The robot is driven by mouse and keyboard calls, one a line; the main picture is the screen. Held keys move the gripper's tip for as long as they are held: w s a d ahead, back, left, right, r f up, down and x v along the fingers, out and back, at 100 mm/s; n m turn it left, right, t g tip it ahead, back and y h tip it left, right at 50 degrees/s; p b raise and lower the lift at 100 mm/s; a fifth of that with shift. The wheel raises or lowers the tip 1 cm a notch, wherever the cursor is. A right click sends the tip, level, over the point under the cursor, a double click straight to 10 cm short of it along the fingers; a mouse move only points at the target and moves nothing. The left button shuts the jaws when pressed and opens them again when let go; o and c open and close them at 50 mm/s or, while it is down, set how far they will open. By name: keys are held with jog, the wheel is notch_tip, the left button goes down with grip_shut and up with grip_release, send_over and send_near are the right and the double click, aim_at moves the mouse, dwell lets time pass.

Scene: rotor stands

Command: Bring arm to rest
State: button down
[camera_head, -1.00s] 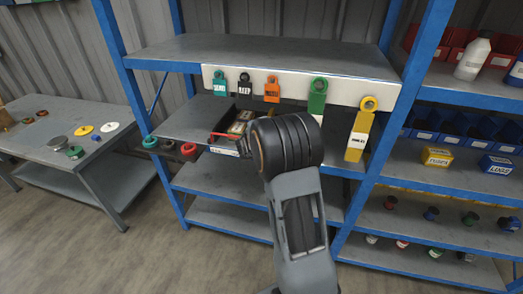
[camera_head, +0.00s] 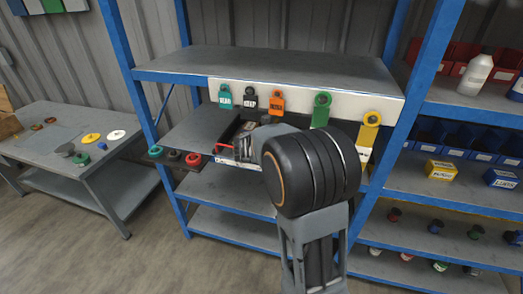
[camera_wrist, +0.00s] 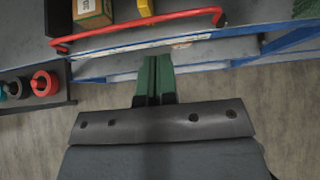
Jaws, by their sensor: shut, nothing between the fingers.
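My arm (camera_head: 305,170) rises in the middle of the head view in front of the blue shelf rack (camera_head: 270,62). Its thick black joint hides part of the middle shelves. My gripper (camera_wrist: 154,62) shows in the wrist view, with its two green fingers together and nothing between them. The fingers point toward the shelf edge below a tray with a red handle (camera_wrist: 140,28). In the head view the gripper is hidden behind my arm.
Coloured tags, such as the orange tag (camera_head: 277,102), hang on a white strip (camera_head: 300,95). A grey table (camera_head: 60,152) with discs stands at the left. Dark, red and green round parts sit on a ledge (camera_wrist: 35,105) left of the gripper.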

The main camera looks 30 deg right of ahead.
dwell(0.3)
jog(key=s+a+f+m+g+y, duration=0.1)
jog(key=s+a+m+g, duration=0.1)
jog(key=s+m, duration=0.55)
jog(key=s+a+f+m+g+y, duration=0.15)
jog(key=s+m, duration=0.35)
jog(key=m, duration=0.5)
jog(key=s+a+r+m+y, duration=0.5)
jog(key=s+a+m, duration=0.4)
jog(key=s+a, duration=0.3)
jog(key=shift+a+r+m, duration=0.15)
jog(key=shift+r+m, duration=0.15)
jog(key=shift+m, duration=0.05)
jog(key=shift+t, duration=0.25)
